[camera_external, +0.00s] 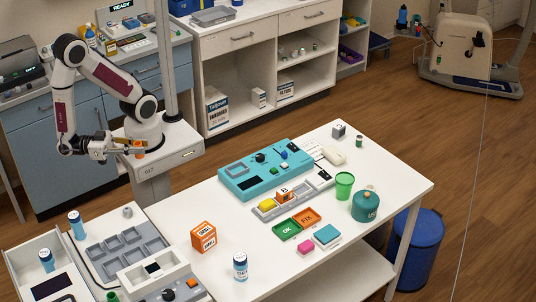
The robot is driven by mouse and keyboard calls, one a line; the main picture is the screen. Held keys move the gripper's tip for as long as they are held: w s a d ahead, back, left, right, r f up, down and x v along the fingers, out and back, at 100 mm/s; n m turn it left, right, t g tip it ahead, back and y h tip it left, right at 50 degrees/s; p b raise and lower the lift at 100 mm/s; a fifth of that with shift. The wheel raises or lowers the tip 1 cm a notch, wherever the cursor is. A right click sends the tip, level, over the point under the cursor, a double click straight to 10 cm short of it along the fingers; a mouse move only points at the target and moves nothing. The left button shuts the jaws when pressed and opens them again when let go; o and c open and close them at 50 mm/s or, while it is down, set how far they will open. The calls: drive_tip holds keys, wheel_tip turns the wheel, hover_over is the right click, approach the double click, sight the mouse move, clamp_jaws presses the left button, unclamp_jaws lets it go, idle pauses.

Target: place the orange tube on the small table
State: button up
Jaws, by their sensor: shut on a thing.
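My gripper (117,147) is at the left, beside my base and above its mount. I cannot tell whether this is the small table.
The white table carries a teal device (237,183), an orange box (203,237), a green cup (344,185), a teal jar (366,204) and a white bottle (240,266). A grey compartment tray (88,248) lies at the lower left. Bare tabletop shows around the orange box.

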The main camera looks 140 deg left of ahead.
wheel_tip(320, 180, down, 18)
drive_tip(key=shift+r, duration=0.25)
idle(0.6)
drive_tip(key=shift+x, duration=8.05)
drive_tip(key=shift+x, duration=1)
drive_tip(key=shift+d+f, duration=0.1)
drive_tip(key=shift+f, duration=1.45)
drive_tip(key=shift+f, duration=0.2)
drive_tip(key=o, duration=0.9)
